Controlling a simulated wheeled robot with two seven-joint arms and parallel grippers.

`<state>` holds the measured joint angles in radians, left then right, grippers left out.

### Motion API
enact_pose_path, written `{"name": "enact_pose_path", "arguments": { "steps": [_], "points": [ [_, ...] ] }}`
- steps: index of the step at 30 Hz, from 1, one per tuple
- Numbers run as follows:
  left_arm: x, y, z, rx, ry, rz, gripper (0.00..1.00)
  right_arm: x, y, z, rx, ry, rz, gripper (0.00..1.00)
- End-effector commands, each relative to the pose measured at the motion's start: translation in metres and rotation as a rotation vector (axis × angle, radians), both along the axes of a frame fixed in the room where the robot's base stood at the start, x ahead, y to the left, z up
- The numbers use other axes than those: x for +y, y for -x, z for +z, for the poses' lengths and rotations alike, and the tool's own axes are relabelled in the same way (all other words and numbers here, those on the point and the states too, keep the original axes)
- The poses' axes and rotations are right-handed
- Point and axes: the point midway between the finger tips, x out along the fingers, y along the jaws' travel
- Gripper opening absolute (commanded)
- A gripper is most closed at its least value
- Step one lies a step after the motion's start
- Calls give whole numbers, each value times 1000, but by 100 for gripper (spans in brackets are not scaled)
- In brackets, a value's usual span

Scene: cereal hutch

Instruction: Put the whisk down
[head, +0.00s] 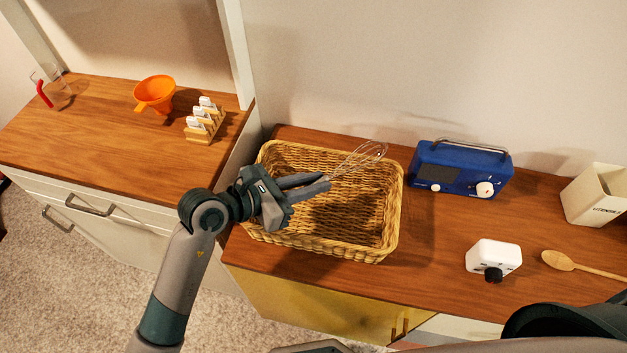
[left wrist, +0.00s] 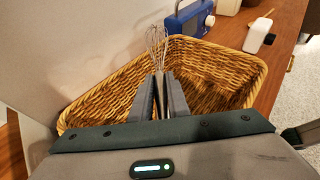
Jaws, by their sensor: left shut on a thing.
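A wire whisk (head: 359,158) is held by my left gripper (head: 308,187) over the wicker basket. The gripper is shut on its handle, and the wire end points up and right toward the basket's back right corner. In the left wrist view, the whisk (left wrist: 156,40) sticks out beyond the closed fingers (left wrist: 161,97). The wicker basket (head: 395,205) stands on the wooden counter and looks empty where I can see in; the gripper hides part of it. It also fills the middle of the left wrist view (left wrist: 245,68). My right gripper is not recognisable in view.
A blue radio (head: 433,172) stands right of the basket. A white timer (head: 494,257), a wooden spoon (head: 560,261) and a utensil holder (head: 594,197) are farther right. The left counter holds an orange funnel (head: 154,94), a small rack (head: 205,123) and a red-handled jug (head: 56,91).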

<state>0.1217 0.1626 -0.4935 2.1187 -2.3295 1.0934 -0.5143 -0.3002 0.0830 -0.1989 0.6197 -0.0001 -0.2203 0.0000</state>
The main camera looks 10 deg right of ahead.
Motion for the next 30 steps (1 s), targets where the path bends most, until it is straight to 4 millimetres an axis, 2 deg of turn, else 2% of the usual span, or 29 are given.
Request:
{"name": "enact_pose_path", "arguments": {
  "steps": [1, 3, 14, 20, 22, 30],
  "points": [
    [0, 0, 0, 0, 0, 0, 20, 0, 0, 0, 0, 0, 0, 94],
    [0, 0, 0, 0, 0, 0, 34, 0, 0, 0, 0, 0, 0, 94],
    [0, 0, 3, 0, 1, 0, 34, 4, 0, 2, 0, -3, -1, 94],
    [0, 0, 17, -1, 2, 0, 34, 7, 0, 11, 0, -7, -1, 94],
    [9, 3, 14, -2, -2, 1, 34, 7, 0, 4, 0, -7, -1, 94],
    [48, 21, 31, -4, -3, 0, 34, 6, 0, -7, -1, -6, 0, 94]
  ]
}}
